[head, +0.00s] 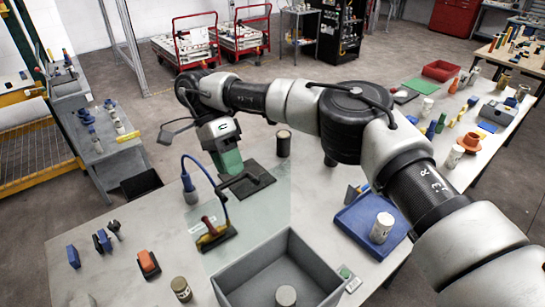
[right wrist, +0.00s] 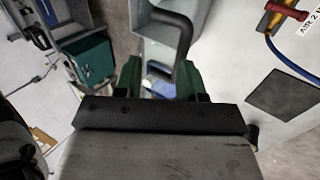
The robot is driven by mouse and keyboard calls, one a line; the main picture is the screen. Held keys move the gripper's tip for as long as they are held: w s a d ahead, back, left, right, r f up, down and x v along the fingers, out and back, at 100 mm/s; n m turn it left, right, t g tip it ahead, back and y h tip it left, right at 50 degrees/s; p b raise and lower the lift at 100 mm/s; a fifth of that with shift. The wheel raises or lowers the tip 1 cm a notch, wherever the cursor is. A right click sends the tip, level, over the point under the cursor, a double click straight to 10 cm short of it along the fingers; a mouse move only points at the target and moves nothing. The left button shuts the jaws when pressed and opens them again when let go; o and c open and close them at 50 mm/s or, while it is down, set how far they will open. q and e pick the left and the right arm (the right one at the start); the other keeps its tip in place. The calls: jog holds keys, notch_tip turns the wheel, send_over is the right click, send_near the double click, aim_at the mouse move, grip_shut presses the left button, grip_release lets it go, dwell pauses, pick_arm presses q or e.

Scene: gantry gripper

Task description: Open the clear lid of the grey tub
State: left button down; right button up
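The grey tub (head: 218,284) stands at the near edge of the bench, and its inside shows, with a grey cylinder (head: 286,296) in it. The clear lid (head: 265,212) is a faint greenish pane rising from the tub's far edge; its exact tilt is hard to judge. A dark bent handle (head: 241,181) shows at the pane's far edge. My right gripper (head: 230,172) is right at this handle. In the right wrist view its green fingers (right wrist: 160,85) are apart, with a see-through gap. The handle (right wrist: 178,25) reaches the right finger there. My left gripper is out of view.
A blue tray (head: 350,218) with a white cylinder (head: 382,227) lies right of the tub. A red-handled tool (head: 212,232) with a blue hose (head: 190,183) and a dark canister (head: 283,143) are near the lid. Small blocks lie to the left. My right arm spans the right side.

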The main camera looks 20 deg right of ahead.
jog(key=s+d+r+b, duration=0.3)
jog(key=s+d+r, duration=0.3)
jog(key=d, duration=0.3)
jog(key=shift+s+r, duration=0.2)
jog(key=shift+s, duration=0.35)
